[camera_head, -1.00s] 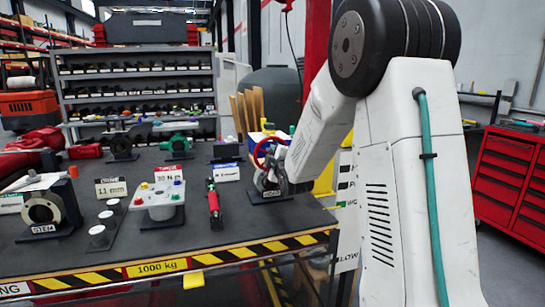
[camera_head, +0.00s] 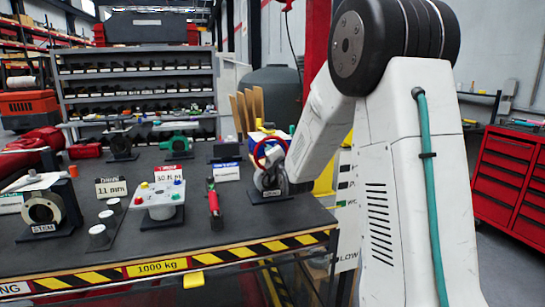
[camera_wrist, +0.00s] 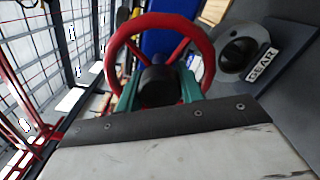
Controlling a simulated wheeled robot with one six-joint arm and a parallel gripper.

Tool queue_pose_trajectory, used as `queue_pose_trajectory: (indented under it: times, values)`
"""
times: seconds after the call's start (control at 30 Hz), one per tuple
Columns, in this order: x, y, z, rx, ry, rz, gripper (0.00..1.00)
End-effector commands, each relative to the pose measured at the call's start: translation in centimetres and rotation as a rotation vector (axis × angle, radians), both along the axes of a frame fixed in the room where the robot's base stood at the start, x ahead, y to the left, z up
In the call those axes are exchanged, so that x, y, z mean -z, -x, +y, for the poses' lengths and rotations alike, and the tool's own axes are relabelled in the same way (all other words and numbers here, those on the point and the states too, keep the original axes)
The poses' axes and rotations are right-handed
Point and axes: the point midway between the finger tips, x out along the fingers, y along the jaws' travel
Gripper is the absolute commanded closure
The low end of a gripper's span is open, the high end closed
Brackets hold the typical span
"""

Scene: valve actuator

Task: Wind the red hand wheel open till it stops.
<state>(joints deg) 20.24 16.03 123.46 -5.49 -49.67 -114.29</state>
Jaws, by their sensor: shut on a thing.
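The red hand wheel (camera_wrist: 160,20) fills the upper middle of the wrist view, with its rim and spokes around a dark hub (camera_wrist: 158,85). My gripper (camera_wrist: 158,88) has its two green fingers on either side of the hub, inside the rim, and is shut on the wheel there. A grey flanged opening (camera_wrist: 238,52) with a GEAR plate (camera_wrist: 262,64) lies right of the wheel in the wrist view.
The dark bench (camera_head: 115,248) has a striped front edge. A grey stand with coloured knobs (camera_head: 160,200), a red-handled tool (camera_head: 214,202) and a STEM fixture (camera_head: 44,212) stand left of the valve. A green valve (camera_head: 176,142) is farther back. A red cabinet (camera_head: 505,175) stands right.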

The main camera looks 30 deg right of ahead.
Motion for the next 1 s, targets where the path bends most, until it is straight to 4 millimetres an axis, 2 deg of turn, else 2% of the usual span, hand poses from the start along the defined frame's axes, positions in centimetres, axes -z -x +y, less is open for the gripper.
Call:
queue_pose_trajectory:
  times: [0.7, 0.73, 0.8, 1.0]
  values:
    - [0.22, 0.05, 0.02, -0.001, 0.064, 0.024, 0.85]
    - [0.22, 0.05, 0.02, -0.001, 0.064, 0.024, 0.59]
    - [0.21, 0.04, 0.02, -0.001, 0.064, 0.024, 0.41]
    - [0.13, 0.02, 0.01, -0.001, 0.065, 0.021, 0.41]
